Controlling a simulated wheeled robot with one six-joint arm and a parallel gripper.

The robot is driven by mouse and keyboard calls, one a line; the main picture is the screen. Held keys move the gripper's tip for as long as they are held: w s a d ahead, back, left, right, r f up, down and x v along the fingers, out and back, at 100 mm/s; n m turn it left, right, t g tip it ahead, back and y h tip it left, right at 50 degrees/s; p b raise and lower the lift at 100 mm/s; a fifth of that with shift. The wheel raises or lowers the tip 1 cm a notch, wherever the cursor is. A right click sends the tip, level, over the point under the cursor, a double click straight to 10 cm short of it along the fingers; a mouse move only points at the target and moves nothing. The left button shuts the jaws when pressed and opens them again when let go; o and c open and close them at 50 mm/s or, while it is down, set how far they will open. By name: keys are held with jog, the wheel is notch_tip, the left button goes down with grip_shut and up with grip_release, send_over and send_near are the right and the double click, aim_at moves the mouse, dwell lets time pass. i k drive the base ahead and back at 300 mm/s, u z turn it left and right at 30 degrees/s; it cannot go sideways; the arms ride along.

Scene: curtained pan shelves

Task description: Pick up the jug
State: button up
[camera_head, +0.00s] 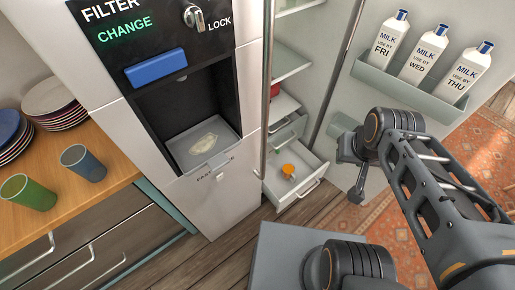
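I see nothing that is clearly a jug. Three white milk bottles with blue caps stand upright in the door rack at the upper right: FRI (389,40), WED (424,54) and THU (468,70). My gripper (350,172) is to the left of and below the rack, in front of the open fridge door. Its two fingers look spread apart with nothing between them. It is clear of the bottles.
A dispenser with a drip tray (203,145) is left of the open fridge. A pulled-out drawer (295,182) holds an orange item (288,169). A green cup (28,192), a blue cup (83,163) and stacked plates (54,105) stand on the wooden counter (95,198).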

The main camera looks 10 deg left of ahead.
aim_at(288, 168)
jog(key=u, duration=2.6)
jog(key=k, duration=0.35)
jog(key=z, duration=1.1)
jog(key=k, duration=1)
jog(key=u, duration=0.05)
jog(key=i, duration=1.3)
jog(key=z, duration=0.55)
jog(key=i, duration=0.45)
jog(key=z, duration=0.5)
